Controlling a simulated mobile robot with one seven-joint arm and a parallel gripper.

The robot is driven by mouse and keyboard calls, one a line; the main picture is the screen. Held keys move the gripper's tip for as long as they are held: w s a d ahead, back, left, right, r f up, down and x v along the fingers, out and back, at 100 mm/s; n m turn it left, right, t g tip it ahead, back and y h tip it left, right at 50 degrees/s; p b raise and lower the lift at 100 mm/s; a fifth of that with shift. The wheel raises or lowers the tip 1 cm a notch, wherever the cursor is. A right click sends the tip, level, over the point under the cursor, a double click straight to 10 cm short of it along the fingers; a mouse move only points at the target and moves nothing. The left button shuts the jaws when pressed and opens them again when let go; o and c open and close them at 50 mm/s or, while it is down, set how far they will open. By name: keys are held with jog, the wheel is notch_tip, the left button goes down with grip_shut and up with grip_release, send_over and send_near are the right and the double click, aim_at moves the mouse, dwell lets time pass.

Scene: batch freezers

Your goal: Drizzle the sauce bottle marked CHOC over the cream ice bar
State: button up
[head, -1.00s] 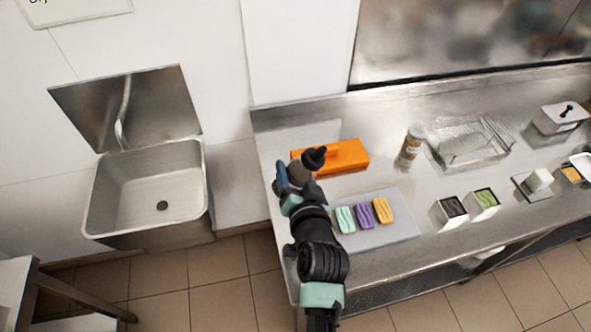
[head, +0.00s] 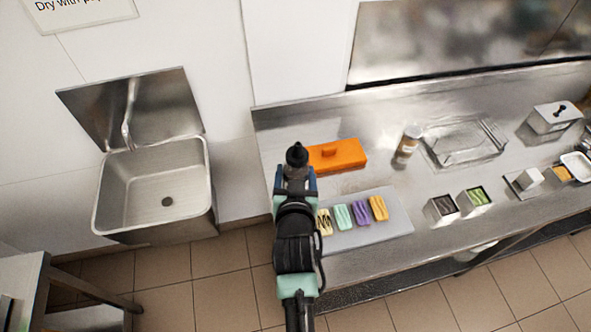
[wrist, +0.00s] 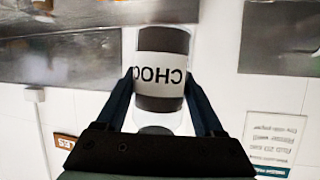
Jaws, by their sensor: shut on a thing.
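My gripper (head: 296,182) is shut on the sauce bottle, which has a dark nozzle (head: 297,154). In the wrist view the bottle (wrist: 163,70) shows dark sauce and a white CHOC label between the two fingers (wrist: 160,90). The label reads upside down there, as does the wall writing, so the bottle looks roughly upright. The cream ice bar (head: 325,222) lies at the left end of a row on a grey tray (head: 385,235), with dark zigzag lines on it. My gripper and the bottle are beyond the bar and slightly left, not over it.
Mint (head: 343,216), purple (head: 360,212) and orange (head: 378,208) bars lie beside the cream one. An orange box (head: 340,154) is just right of the bottle. A sink (head: 155,185) is at left.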

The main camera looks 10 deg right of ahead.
jog(key=shift+r, duration=0.15)
jog(key=s+a+p, duration=0.2)
jog(key=s+p, duration=0.1)
jog(key=s, duration=1.2)
jog(key=shift+w, duration=0.1)
